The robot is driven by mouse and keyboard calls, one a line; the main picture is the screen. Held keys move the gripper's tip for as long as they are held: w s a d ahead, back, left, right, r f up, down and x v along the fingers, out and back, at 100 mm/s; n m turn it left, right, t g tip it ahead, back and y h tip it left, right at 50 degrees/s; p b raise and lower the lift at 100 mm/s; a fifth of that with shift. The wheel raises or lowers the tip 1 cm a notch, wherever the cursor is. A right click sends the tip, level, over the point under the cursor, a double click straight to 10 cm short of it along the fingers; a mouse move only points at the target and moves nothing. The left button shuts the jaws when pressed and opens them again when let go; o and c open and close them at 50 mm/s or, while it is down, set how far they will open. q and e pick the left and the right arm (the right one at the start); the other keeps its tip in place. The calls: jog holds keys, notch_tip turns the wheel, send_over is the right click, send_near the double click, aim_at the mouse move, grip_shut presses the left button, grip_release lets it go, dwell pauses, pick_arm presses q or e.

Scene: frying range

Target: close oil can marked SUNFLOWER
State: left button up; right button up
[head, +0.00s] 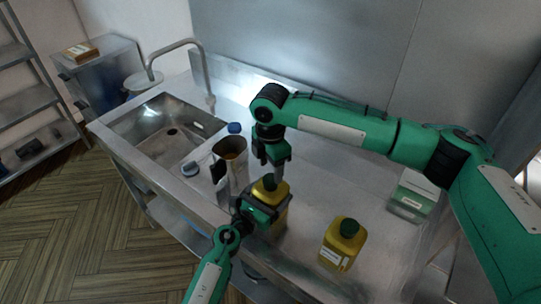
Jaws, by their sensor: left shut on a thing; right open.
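A yellow oil can (281,189) with a dark green cap (270,180) stands at the front edge of the steel counter. My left gripper (262,208) is shut on this can's body and hides much of its front. My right gripper (273,168) is open, pointing down just above the cap; I cannot tell whether its fingers touch the cap. A second yellow can (341,246) with a dark green cap stands upright to the right, with a white label too small to read. No label shows on the held can, so I cannot tell which is SUNFLOWER.
A metal jug (232,165) stands close left of the held can, with a blue-capped item (235,128) behind it. A sink (165,130) with a tall faucet (207,75) is at left. A green-and-white box (411,197) stands at right. Counter between is clear.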

aim_at(271, 179)
jog(key=shift+f, duration=1.8)
jog(key=c, duration=1)
jog(key=m, duration=0.5)
jog(key=o, duration=1.1)
